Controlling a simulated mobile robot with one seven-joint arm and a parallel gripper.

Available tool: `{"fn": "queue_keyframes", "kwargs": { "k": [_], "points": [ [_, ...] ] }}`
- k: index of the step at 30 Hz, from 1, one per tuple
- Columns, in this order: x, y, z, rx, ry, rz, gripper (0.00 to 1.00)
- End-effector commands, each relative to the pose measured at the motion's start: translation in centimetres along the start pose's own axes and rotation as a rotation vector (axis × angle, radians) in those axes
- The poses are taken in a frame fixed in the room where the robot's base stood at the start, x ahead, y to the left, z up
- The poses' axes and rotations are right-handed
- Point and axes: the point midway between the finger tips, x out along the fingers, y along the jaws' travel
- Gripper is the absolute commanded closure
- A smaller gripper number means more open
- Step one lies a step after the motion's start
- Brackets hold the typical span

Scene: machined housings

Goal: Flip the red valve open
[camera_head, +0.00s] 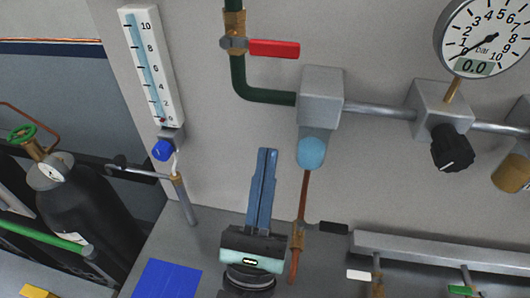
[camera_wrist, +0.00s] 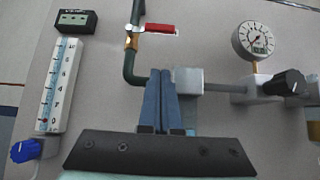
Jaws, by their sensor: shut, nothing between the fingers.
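The red valve handle (camera_head: 274,48) sits on a brass valve body (camera_head: 234,45) on a dark green pipe, high on the grey wall panel. The handle points right, across the vertical pipe. In the wrist view the red handle (camera_wrist: 161,28) also lies crosswise to the pipe, above my fingertips. My gripper (camera_head: 267,152) is below the valve and apart from it, with its blue fingers pointing up and pressed together, nothing between them. The gripper's fingers (camera_wrist: 160,72) cover part of the green pipe's lower bend and the grey block's left side in the wrist view.
A grey block (camera_head: 322,92) with a light-blue cap (camera_head: 311,153) stands out right of my fingers. A pressure gauge (camera_head: 485,38) reading 0.0 and a black knob (camera_head: 452,148) are further right. A flow tube (camera_head: 153,70) with a blue knob (camera_head: 162,150) is at left. Bare wall lies between.

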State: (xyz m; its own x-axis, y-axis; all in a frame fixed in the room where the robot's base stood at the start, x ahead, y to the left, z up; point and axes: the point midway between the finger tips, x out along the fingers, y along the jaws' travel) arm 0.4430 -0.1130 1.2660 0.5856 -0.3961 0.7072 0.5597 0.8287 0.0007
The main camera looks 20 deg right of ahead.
Motion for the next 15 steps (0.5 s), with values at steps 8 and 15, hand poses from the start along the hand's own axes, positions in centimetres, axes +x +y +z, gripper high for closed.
{"fn": "queue_keyframes", "kwargs": {
  "k": [8, 15],
  "points": [
    [6.9, 0.0, 0.5, -0.002, -0.002, -0.002, 1.00],
    [9.2, 0.0, 2.2, -0.001, 0.000, 0.000, 1.00]
  ]
}}
